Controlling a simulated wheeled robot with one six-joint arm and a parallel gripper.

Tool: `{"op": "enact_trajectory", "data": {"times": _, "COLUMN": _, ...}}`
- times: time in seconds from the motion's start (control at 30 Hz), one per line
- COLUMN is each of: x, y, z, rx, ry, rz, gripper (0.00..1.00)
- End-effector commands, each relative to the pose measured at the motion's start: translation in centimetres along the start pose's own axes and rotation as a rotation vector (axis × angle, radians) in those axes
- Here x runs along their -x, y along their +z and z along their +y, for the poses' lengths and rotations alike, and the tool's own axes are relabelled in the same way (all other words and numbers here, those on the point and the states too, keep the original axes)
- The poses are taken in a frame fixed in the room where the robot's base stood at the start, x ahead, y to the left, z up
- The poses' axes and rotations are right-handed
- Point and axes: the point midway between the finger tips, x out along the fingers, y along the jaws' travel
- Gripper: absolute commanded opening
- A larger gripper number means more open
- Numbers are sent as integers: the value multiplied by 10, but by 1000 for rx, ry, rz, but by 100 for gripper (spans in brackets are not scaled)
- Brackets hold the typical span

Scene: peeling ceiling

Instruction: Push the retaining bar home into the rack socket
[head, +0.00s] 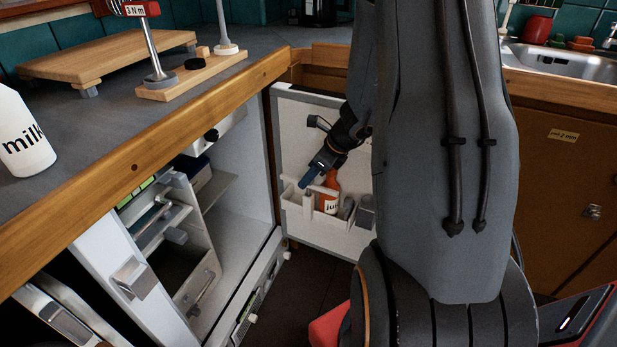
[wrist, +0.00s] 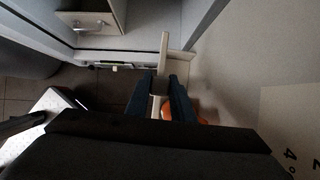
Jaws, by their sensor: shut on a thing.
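My gripper (head: 308,179) is at the white door rack (head: 292,207) on the inside of the open fridge door. In the wrist view my gripper (wrist: 162,84) has its two dark fingers shut on the pale retaining bar (wrist: 164,50). The bar sticks out past the fingertips, over the pale edge of the rack (wrist: 181,63). In the head view a pale piece of the bar (head: 323,190) shows just below the fingers. An orange juice bottle (head: 331,182) stands in the rack beside my gripper. The socket cannot be made out, nor whether the bar's end touches it.
The fridge door (head: 300,112) stands open beside the fridge's interior (head: 240,190), which holds shelves and drawers. A grey container (head: 366,210) sits at the rack's right end. The counter above carries a milk bottle (head: 25,140) and a wooden board (head: 110,60).

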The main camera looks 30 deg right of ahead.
Motion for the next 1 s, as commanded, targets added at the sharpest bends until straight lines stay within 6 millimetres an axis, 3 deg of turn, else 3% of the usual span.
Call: {"op": "enact_trajectory", "data": {"times": 1.0, "x": -24, "y": -14, "z": 0, "rx": -2, "ry": 0, "rz": 0, "gripper": 0}}
